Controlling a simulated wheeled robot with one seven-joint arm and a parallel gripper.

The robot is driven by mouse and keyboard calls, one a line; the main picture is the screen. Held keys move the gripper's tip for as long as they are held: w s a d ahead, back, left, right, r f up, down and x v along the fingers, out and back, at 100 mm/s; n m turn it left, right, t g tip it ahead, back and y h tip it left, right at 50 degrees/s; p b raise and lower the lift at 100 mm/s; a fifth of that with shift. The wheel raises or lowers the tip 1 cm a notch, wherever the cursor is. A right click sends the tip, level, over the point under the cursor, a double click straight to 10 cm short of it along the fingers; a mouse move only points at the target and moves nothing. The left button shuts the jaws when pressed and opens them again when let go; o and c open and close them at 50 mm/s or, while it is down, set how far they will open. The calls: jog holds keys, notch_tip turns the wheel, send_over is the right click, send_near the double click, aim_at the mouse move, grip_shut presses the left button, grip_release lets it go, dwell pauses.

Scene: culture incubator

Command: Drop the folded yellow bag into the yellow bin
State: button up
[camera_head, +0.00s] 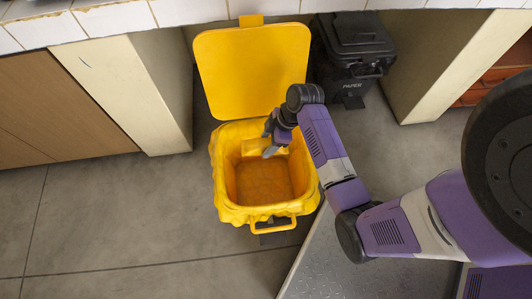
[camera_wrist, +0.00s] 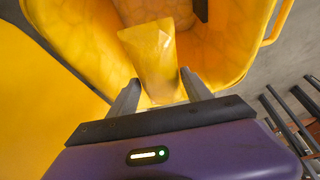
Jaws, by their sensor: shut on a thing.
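The yellow bin (camera_head: 309,183) stands on the floor under the counter with its lid (camera_head: 252,72) raised at the back. A yellow liner is folded over its rim, and its inside looks empty at the bottom. My gripper (camera_head: 269,140) is over the back part of the bin's opening. In the wrist view my gripper (camera_wrist: 160,92) is shut on the folded yellow bag (camera_wrist: 150,50), which sticks out ahead of the fingers over the bin's inside. In the head view the bag (camera_head: 252,147) is hard to tell from the yellow liner.
A black bin marked PAPER (camera_head: 355,48), lid shut, stands behind and right of the yellow bin. Pale counter supports (camera_head: 140,85) flank the bins. The tiled floor (camera_head: 120,220) at the left is clear.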

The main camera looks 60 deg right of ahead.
jog(key=o, duration=1.5)
jog(key=shift+c, duration=0.2)
jog(key=p+v, duration=0.2)
jog(key=v, duration=0.6)
